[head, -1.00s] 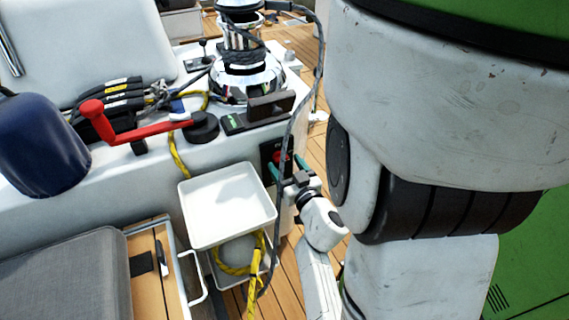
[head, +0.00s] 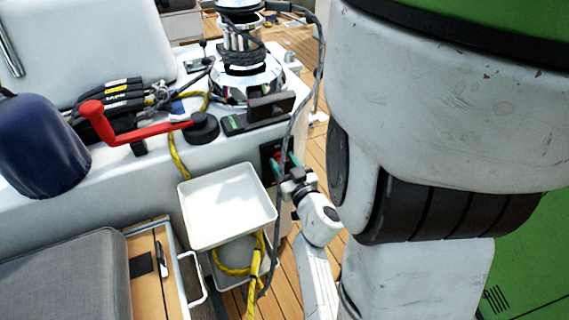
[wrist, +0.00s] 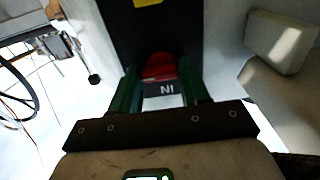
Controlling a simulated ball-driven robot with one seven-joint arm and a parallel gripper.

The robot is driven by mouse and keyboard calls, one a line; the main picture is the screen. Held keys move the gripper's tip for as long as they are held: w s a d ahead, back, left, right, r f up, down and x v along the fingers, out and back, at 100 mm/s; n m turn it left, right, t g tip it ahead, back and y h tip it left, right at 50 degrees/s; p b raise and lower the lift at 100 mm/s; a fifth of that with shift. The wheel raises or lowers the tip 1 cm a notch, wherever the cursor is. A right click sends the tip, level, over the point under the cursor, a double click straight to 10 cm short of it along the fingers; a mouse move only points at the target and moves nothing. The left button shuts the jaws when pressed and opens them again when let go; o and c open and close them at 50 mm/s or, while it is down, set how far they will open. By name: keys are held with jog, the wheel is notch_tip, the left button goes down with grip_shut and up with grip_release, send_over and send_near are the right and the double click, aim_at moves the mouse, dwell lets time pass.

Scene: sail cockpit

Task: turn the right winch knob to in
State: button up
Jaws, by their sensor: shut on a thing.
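The right winch knob is red (wrist: 160,70) and sits on a black panel (wrist: 158,35) with a white label reading "IN" (wrist: 167,89), which appears upside down in the wrist view. My gripper (wrist: 160,88) has its green fingers on either side of the knob, shut on it. In the head view my gripper (head: 286,166) is at the black panel (head: 267,150) on the side of the white cockpit block. There the knob is mostly hidden by the fingers. I cannot tell which way the knob points.
A white tray (head: 228,205) stands just left of my gripper. A dark rope (head: 283,200) hangs close beside the gripper. The chrome winch (head: 243,75) and a red crank handle (head: 140,132) are on top of the block. Wooden deck (head: 290,270) lies below.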

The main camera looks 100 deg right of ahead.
jog(key=shift+c, duration=0.6)
jog(key=shift+n, duration=0.3)
jog(key=n+b, duration=0.2)
jog(key=n, duration=0.1)
jog(key=shift+w+f+n, duration=0.1)
jog(key=shift+f+n, duration=0.05)
jog(key=shift+n, duration=0.15)
jog(key=n+b, duration=0.3)
jog(key=n, duration=0.1)
jog(key=shift+n, duration=0.3)
jog(key=n+b, duration=0.2)
jog(key=n, duration=0.2)
jog(key=shift+w+r+n+b, duration=0.15)
jog(key=shift+n+b, duration=0.85)
jog(key=shift+n, duration=1.5)
jog(key=shift+r, duration=0.1)
jog(key=o, duration=1)
